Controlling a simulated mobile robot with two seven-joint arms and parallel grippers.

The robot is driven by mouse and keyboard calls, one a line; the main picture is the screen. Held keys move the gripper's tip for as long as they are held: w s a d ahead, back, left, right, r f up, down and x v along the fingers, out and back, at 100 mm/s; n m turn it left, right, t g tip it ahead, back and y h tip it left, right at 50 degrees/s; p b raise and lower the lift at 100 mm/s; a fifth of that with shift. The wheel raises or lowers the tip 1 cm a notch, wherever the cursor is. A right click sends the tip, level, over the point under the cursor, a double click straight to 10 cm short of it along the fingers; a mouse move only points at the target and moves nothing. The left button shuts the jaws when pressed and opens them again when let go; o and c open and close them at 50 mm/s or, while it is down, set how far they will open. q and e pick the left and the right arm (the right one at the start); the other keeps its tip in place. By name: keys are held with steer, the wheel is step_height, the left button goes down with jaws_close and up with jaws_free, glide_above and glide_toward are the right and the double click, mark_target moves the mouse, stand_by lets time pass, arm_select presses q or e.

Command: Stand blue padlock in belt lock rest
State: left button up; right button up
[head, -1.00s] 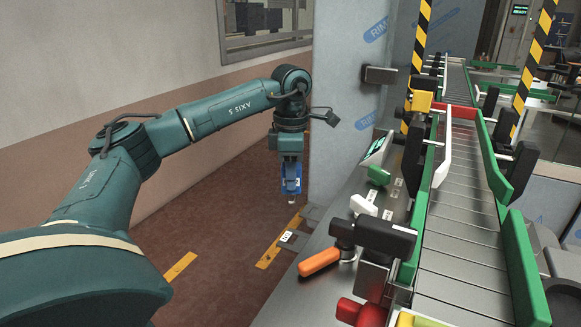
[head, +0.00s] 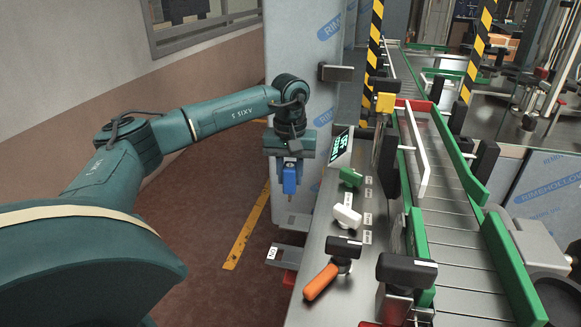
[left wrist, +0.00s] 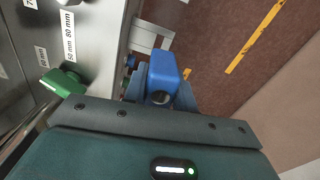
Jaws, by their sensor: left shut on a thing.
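The blue padlock (head: 289,180) hangs below my left gripper (head: 289,162), which is shut on it, over the floor just left of the machine's side. In the left wrist view the padlock (left wrist: 163,72) sits between the fingers of my left gripper (left wrist: 160,95); its lower end points away from the camera. Small grey ledges (head: 287,253) stick out from the machine's side below and in front of the padlock. I cannot tell for sure which of them is the belt lock rest. The padlock looks apart from them. My right gripper is not in view.
The steel machine top (head: 320,243) carries a green knob (head: 350,177), a white knob (head: 346,215) and an orange-handled lever (head: 321,282). A small display (head: 340,146) stands near the gripper. The roller conveyor (head: 455,235) runs at right. The floor (head: 215,195) at left is clear.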

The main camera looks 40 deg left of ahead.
mark_target(292, 187)
arm_select(q)
steer(key=shift+w+m, duration=0.25)
steer(key=shift+m, duration=0.45)
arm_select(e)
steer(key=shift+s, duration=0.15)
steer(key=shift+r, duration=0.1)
arm_select(q)
steer(key=shift+r+p, duration=0.1)
steer(key=shift+p, duration=0.2)
steer(key=shift+f+b, duration=0.65)
steer(key=shift+f, duration=0.35)
steer(key=shift+f+b, duration=0.7)
steer(key=shift+f, duration=0.55)
step_height(292, 187, down, 5)
steer(key=b, duration=0.3)
steer(key=shift+f, duration=0.1)
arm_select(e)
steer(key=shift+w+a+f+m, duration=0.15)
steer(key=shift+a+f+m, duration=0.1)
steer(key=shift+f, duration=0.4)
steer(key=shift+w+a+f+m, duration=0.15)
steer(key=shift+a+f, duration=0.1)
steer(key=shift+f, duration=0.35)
